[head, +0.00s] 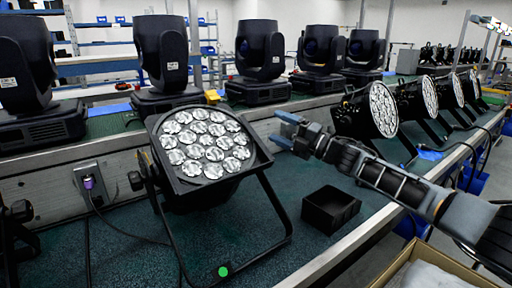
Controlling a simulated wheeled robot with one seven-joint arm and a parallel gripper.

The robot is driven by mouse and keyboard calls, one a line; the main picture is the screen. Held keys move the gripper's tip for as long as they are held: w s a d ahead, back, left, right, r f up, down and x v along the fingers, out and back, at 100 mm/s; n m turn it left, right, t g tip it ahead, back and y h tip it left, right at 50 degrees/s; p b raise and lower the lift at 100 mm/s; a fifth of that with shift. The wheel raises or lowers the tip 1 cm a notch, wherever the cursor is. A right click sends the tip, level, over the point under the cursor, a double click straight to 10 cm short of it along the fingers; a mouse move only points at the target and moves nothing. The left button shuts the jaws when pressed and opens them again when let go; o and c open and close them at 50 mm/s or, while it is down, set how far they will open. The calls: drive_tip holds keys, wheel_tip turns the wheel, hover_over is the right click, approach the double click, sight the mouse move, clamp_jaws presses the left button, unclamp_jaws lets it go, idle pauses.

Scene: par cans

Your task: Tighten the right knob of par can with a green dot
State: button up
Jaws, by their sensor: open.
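The par can (205,150) stands at the centre of the green work surface, its square face of several round lenses tilted up. A green dot (223,271) marks the front of its black stand (275,205). A dark knob (136,181) shows at its left side. I cannot make out the right knob; the housing's right edge seems to hide it. My gripper (279,129) reaches in from the right and is just right of the housing's upper right corner. Its blue-tipped fingers are apart, with nothing seen between them.
An empty black box (330,209) sits on the surface right of the stand. Another par can (382,108) stands behind my arm, with more beyond it. Moving-head lights (260,62) line the raised shelf behind. A power outlet (90,183) and cable are at left. A cardboard box (410,268) is at bottom right.

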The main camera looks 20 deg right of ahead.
wheel_tip(320, 180, down, 10)
drive_tip(key=r+b, duration=0.1)
drive_tip(key=b, duration=0.8)
drive_tip(key=shift+b+x, duration=2.4)
drive_tip(key=shift+x, duration=1.35)
drive_tip(key=shift+f, duration=0.15)
drive_tip(key=shift+a, duration=0.1)
drive_tip(key=shift+c, duration=0.2)
drive_tip(key=c, duration=1)
drive_tip(key=shift+c, duration=0.2)
drive_tip(key=shift+p, duration=0.5)
